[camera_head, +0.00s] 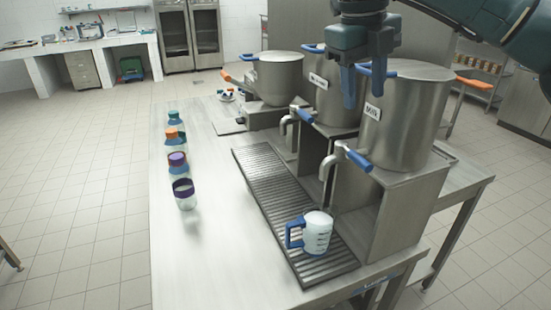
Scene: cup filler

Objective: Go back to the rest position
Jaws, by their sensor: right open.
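My right gripper (367,88) hangs at the top right of the head view, in front of the large steel pots. Its two blue-grey fingers point down, apart, with nothing between them. Its arm comes in from the upper right. A white measuring cup with a blue handle (317,232) stands upright on the slotted drip tray (262,168), near the tray's front end and below the nearest tap (345,150). The gripper is well above the cup and apart from it. My left gripper is not in view.
Several steel pots, including the nearest (408,115), stand on raised steel stands behind the tray. Several small jars, including a purple-rimmed one (185,194), line the left part of the steel table (215,255). The table's front left is clear. Tiled floor surrounds it.

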